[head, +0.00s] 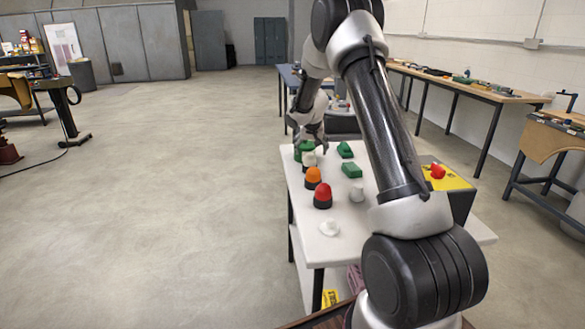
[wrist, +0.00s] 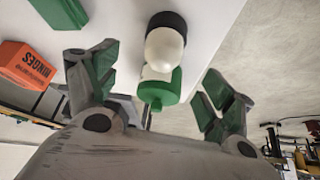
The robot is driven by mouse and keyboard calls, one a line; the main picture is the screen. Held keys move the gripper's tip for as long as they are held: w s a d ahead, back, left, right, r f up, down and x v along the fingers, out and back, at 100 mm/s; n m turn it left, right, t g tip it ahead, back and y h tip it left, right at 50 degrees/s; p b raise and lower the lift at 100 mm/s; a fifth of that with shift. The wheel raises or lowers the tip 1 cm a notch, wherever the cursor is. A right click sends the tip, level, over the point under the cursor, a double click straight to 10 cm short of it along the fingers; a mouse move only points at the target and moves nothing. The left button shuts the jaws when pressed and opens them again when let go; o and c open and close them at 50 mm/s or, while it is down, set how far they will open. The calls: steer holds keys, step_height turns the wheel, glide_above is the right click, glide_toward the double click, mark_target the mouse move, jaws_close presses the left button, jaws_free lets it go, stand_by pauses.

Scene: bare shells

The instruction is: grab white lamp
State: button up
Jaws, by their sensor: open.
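The white lamp (head: 309,159) has a white dome on a black base and stands near the far left corner of the white table (head: 305,238). In the wrist view the white lamp (wrist: 165,48) shows between and beyond my fingers, with no finger seen touching it. A green lamp (wrist: 162,90) lies between the white lamp and my palm in that view; the green lamp also shows in the head view (head: 302,147). My gripper (wrist: 160,68) is open with its fingers spread wide. In the head view my gripper (head: 310,138) is at the table's far end, partly hidden.
An orange lamp (head: 313,178) and a red lamp (head: 323,196) stand nearer along the left edge. Green blocks (head: 351,171), a small pale piece (head: 357,194) and a white piece (head: 329,229) lie around. A yellow-topped box (head: 452,180) with a red button stands right.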

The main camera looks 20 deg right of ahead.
mark_target(310, 155)
steer(key=x, duration=0.7)
steer(key=shift+a+f, duration=0.1)
steer(key=shift+a, duration=0.15)
steer(key=shift+s, duration=0.1)
steer(key=c, duration=1.3)
